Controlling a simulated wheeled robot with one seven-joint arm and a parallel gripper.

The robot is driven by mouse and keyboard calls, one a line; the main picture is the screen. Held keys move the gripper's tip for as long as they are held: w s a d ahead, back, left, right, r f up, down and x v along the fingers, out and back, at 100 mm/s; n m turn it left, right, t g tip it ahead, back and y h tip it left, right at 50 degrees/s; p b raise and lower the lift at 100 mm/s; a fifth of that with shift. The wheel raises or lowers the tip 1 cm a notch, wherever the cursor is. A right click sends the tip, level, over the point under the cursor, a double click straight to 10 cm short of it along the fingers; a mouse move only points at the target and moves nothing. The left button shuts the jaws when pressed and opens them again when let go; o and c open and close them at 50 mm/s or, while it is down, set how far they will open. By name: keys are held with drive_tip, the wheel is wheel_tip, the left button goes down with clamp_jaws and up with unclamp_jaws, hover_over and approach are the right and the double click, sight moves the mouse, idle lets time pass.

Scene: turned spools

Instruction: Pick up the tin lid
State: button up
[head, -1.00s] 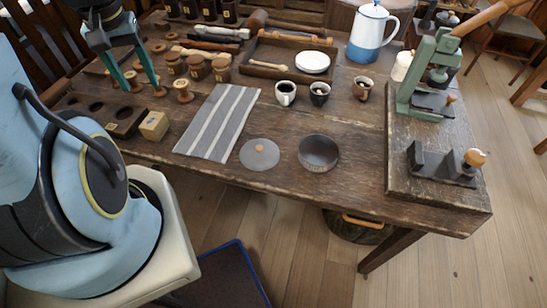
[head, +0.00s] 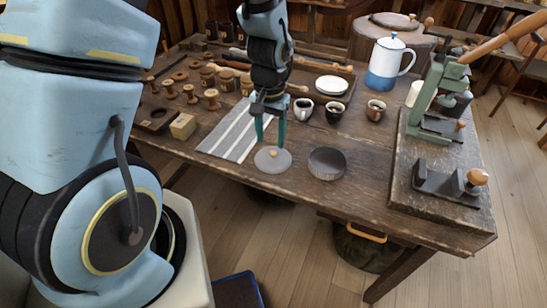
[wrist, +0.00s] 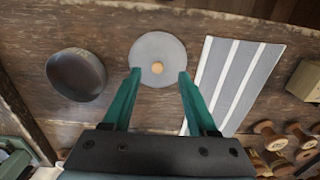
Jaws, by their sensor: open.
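I cannot tell how far the tips are above the lid.
A dark round tin (head: 327,163) stands right of the lid, a striped cloth (head: 235,135) lies to its left. A green press (head: 432,110) is at the right. The table's front edge is close.

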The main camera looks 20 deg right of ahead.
sight(273, 152)
drive_tip(key=shift+w+d+f+p, duration=0.15)
drive_tip(key=shift+f+p, duration=0.15)
drive_tip(key=shift+f, duration=0.6)
drive_tip(key=shift+w+d+f+p, duration=0.15)
drive_tip(key=shift+f+p, duration=0.1)
drive_tip(key=shift+f, duration=0.6)
drive_tip(key=shift+d+f+p, duration=0.15)
drive_tip(key=shift+f+p, duration=0.15)
drive_tip(key=shift+f, duration=0.6)
clamp_jaws()
